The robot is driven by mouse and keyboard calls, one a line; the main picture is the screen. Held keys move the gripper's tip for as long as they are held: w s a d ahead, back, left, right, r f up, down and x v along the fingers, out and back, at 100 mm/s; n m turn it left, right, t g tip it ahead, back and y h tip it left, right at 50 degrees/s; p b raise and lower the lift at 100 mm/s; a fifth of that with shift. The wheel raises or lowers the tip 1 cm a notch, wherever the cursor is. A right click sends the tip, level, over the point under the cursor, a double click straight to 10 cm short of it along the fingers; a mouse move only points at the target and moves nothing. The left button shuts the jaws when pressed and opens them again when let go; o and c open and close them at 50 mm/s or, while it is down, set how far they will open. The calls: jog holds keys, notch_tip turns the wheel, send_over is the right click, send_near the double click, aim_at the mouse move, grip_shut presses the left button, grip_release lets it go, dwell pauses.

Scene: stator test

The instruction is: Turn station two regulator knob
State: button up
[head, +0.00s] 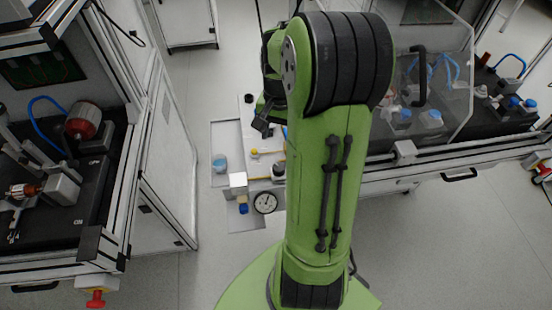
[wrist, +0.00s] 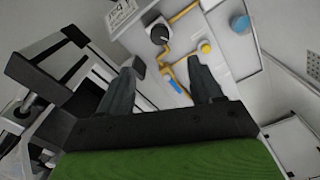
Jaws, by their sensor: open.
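In the wrist view a round black knob (wrist: 160,34) sits on a white panel (wrist: 225,62) with yellow pipes, beside a printed label (wrist: 121,10) too blurred to read surely. It looks like the regulator knob. My gripper (wrist: 163,66) is open and empty; its two dark fingers point toward the panel, with the knob beyond and between the tips, apart from them. In the head view my gripper (head: 262,124) is partly hidden by my green arm, over the white panel (head: 225,135).
The head view shows a gauge (head: 265,202) and a white block (head: 238,184). Workbenches stand left (head: 65,240) and right (head: 450,160).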

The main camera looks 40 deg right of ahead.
aim_at(279, 167)
notch_tip(279, 167, down, 14)
jog(key=b, duration=0.5)
jog(key=shift+f, duration=0.25)
jog(key=c, duration=1.1)
jog(key=shift+o, duration=0.2)
jog(key=shift+r+n, duration=0.1)
jog(key=shift+n, duration=0.3)
jog(key=n+p, duration=0.1)
jog(key=n, duration=0.2)
jog(key=shift+n, duration=0.4)
jog(key=n, duration=0.5)
jog(key=shift+p, duration=0.3)
